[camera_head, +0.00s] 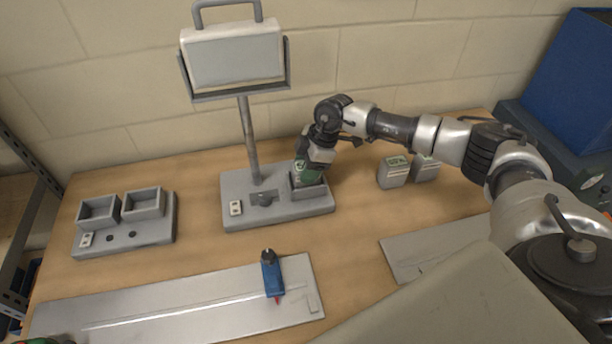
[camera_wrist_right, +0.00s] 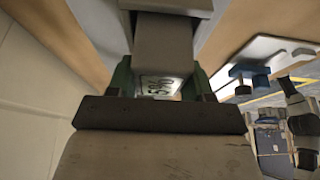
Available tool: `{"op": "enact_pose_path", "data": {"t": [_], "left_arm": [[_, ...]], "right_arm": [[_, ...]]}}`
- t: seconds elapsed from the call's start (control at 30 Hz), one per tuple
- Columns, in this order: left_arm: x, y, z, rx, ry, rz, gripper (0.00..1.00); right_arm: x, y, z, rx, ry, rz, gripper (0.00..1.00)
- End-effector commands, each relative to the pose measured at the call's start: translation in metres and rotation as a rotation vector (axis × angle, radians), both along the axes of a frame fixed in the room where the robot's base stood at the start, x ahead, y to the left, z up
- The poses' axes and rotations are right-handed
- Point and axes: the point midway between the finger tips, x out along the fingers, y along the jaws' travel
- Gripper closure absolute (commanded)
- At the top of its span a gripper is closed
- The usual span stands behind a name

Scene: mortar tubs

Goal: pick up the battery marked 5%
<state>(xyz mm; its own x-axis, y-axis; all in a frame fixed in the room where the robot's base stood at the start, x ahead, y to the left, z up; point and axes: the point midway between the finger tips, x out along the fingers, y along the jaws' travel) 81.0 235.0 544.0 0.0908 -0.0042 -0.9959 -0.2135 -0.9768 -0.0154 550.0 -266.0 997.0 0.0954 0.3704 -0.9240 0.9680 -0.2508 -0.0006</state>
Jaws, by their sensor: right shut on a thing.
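My right gripper (camera_head: 305,178) reaches down at the lamp's base (camera_head: 235,205), over the socket (camera_head: 309,191) on its right side. In the right wrist view its green fingers (camera_wrist_right: 160,82) are shut on a grey battery (camera_wrist_right: 163,48). The battery's white label seems to read 5%, seen turned. The battery's far end is at or in a grey socket (camera_wrist_right: 170,6); how deep it sits I cannot tell. A small part of what looks like my left gripper (camera_head: 48,341) shows at the bottom left edge; its fingers are cut off.
Two other grey batteries, a nearer one (camera_head: 392,173) and a farther one (camera_head: 426,170), stand right of the lamp. A grey charger with two bays (camera_head: 125,235) is at left. A metal plate with a blue tool (camera_head: 271,275) lies in front. The wall is close behind.

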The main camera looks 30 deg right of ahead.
Motion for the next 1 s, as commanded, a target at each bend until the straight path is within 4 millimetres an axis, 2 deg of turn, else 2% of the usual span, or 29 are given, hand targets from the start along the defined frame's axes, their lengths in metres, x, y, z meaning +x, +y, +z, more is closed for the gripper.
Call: {"op": "enact_pose_path", "data": {"t": [0.07,0.43,0.57,0.7,1.0], "left_arm": [[0.0,0.0,0.0,0.0,0.001,0.0,1.0],[-0.001,0.0,-0.003,0.0,0.001,0.0,1.0],[-0.001,0.0,-0.009,0.0,0.001,0.0,1.0],[0.0,0.0,-0.018,0.0,0.001,0.001,1.0],[0.0,0.0,-0.034,0.0,0.0,0.001,1.0]], "right_arm": [[0.0,0.0,0.001,0.001,-0.001,0.0,0.87],[0.001,0.0,0.007,0.002,-0.005,-0.001,0.87],[0.001,0.0,0.019,0.001,-0.007,0.0,0.87],[0.001,0.0,0.042,0.002,-0.007,0.0,0.87],[-0.051,-0.026,0.072,-0.001,-0.005,-0.002,0.87]]}}
